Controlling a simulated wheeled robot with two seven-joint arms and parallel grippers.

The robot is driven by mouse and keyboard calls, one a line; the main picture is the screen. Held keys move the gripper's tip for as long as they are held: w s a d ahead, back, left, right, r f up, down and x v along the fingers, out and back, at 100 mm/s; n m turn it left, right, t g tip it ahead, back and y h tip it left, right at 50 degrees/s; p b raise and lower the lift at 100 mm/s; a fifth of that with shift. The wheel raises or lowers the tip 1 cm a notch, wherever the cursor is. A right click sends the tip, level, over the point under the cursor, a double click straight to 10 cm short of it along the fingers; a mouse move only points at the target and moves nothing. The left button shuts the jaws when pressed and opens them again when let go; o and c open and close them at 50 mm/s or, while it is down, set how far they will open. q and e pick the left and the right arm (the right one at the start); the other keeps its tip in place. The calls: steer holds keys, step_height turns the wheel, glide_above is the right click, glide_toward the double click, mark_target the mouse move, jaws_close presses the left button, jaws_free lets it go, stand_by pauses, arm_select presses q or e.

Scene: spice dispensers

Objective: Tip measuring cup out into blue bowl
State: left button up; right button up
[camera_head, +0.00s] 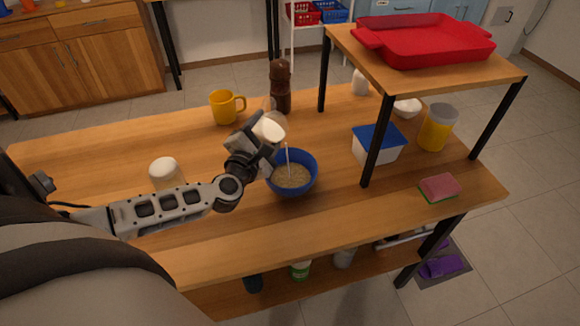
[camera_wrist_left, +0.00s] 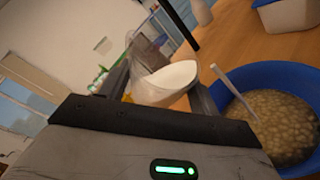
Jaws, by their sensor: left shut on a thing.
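My left gripper (camera_head: 262,140) is shut on the measuring cup (camera_head: 270,126), which is clear and holds something white. It holds the cup above the table, just left of and above the rim of the blue bowl (camera_head: 313,176). In the left wrist view the cup (camera_wrist_left: 165,80) sits tilted between the fingers, its white contents still inside. The blue bowl (camera_wrist_left: 268,72) is at the right there, with a lumpy tan mixture and a pale spoon or stick handle standing in it. My right gripper is not in view.
A yellow mug (camera_head: 224,107) and a brown pepper mill (camera_head: 281,88) stand behind the gripper. A white-lidded jar (camera_head: 164,170) is beside my forearm. A blue-lidded container (camera_head: 377,145) and a black-legged shelf with a red tray (camera_head: 428,50) are right of the bowl. The front table strip is clear.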

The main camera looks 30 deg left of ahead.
mark_target(275, 141)
arm_select(q)
steer(key=shift+r+m+b, duration=0.15)
steer(key=shift+m+b, duration=0.2)
steer(key=shift+m, duration=0.05)
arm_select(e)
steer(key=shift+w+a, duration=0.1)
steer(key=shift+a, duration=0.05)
arm_select(q)
steer(key=shift+d+r+m+t+b, duration=0.1)
steer(key=shift+r+m+t+b, duration=0.05)
steer(key=shift+m+t+b, duration=0.35)
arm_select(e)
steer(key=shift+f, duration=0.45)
arm_select(q)
steer(key=shift+r+b, duration=0.1)
steer(key=shift+b, duration=0.25)
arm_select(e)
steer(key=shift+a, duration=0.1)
arm_select(q)
steer(key=shift+d+m, duration=0.15)
steer(key=shift+m, duration=0.35)
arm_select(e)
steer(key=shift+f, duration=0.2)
